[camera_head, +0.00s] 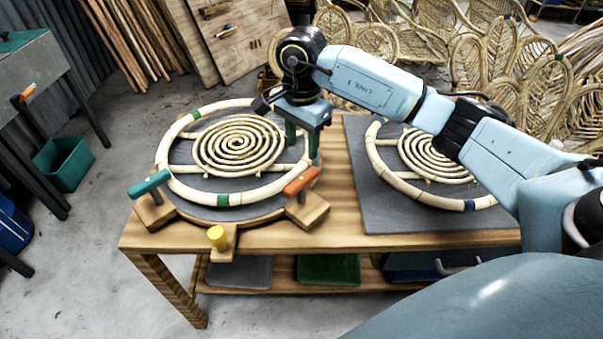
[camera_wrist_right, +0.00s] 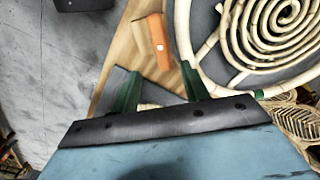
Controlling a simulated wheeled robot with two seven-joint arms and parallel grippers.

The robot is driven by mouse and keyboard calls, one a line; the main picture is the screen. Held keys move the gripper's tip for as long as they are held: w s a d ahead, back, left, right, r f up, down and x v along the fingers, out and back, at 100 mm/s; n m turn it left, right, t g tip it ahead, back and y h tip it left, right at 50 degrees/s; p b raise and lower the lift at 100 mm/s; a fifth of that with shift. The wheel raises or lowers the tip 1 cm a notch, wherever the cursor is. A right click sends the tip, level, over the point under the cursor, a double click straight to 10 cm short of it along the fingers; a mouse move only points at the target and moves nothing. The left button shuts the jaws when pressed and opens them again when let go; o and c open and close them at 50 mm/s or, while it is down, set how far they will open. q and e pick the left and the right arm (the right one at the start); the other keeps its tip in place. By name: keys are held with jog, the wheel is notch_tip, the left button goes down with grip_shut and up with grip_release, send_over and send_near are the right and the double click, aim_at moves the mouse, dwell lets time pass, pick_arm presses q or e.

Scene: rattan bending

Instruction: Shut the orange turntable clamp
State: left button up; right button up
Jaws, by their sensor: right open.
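The orange clamp (camera_head: 301,181) sits on a wooden block at the front right of the round turntable (camera_head: 260,217). In the wrist view its orange lever (camera_wrist_right: 157,42) lies beside the rattan ring (camera_wrist_right: 184,35), not across it. My right gripper (camera_head: 302,142) is open and empty, pointing down over the right side of the ring, behind the clamp in the head view. In the wrist view the lever is beyond the two green fingertips (camera_wrist_right: 160,85), apart from them. My left gripper is not in view.
A teal clamp (camera_head: 148,184) and a yellow clamp (camera_head: 217,237) sit on the turntable's other blocks. A rattan spiral (camera_head: 238,145) lies inside the ring. A second ring and spiral rest on a grey board (camera_head: 385,215) at right. Wicker chair backs (camera_head: 480,60) stand behind.

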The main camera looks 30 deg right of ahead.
aim_at(302, 178)
notch_tip(302, 178, down, 10)
jog(key=shift+r+b, duration=0.1)
jog(key=shift+b, duration=0.2)
jog(key=shift+c, duration=0.2)
jog(key=c, duration=0.9)
